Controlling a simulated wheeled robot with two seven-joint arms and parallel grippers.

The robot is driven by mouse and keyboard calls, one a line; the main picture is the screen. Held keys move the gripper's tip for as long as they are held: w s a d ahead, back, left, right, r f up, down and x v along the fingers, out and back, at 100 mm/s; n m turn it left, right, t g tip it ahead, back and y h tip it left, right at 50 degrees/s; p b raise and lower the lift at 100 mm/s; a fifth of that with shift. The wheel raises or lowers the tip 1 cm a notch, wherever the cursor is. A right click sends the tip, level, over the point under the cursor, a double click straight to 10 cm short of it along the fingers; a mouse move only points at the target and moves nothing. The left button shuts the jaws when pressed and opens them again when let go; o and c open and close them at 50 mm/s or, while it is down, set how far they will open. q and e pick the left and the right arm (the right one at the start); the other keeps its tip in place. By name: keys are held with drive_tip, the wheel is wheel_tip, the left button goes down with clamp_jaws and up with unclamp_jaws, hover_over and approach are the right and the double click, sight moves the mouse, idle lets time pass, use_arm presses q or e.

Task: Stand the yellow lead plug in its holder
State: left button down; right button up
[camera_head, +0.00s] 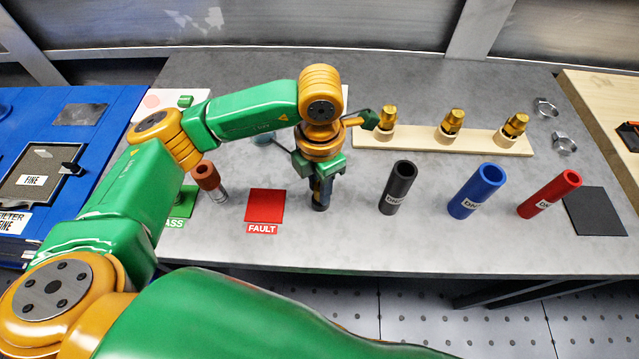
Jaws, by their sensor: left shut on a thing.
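My left gripper (321,182) points down over the grey table, just right of the red FAULT mat. It is shut on a dark, slim thing (319,206), mostly hidden by the fingers. I cannot tell if this is the yellow lead plug, as no yellow shows on it. A thin dark line (283,150), perhaps a lead, runs beside my wrist. A pale blue-grey item (262,138) is partly hidden behind my arm; I cannot tell if it is the holder. My right gripper is not in view.
A brown-topped cylinder (208,177) stands by the green mat, left of the FAULT mat (265,204). Black (398,188), blue (477,192) and red (549,194) tubes stand to the right. Behind them, a wooden strip (425,142) holds brass fittings. Bare table lies between gripper and black tube.

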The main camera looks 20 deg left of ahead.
use_arm(q)
drive_tip(key=shift+f+b, duration=0.35)
drive_tip(key=shift+f, duration=0.05)
drive_tip(key=shift+c, duration=0.3)
unclamp_jaws()
drive_tip(key=shift+r, duration=0.1)
wheel_tip(320, 180, up, 6)
drive_tip(key=p, duration=0.4)
idle(0.4)
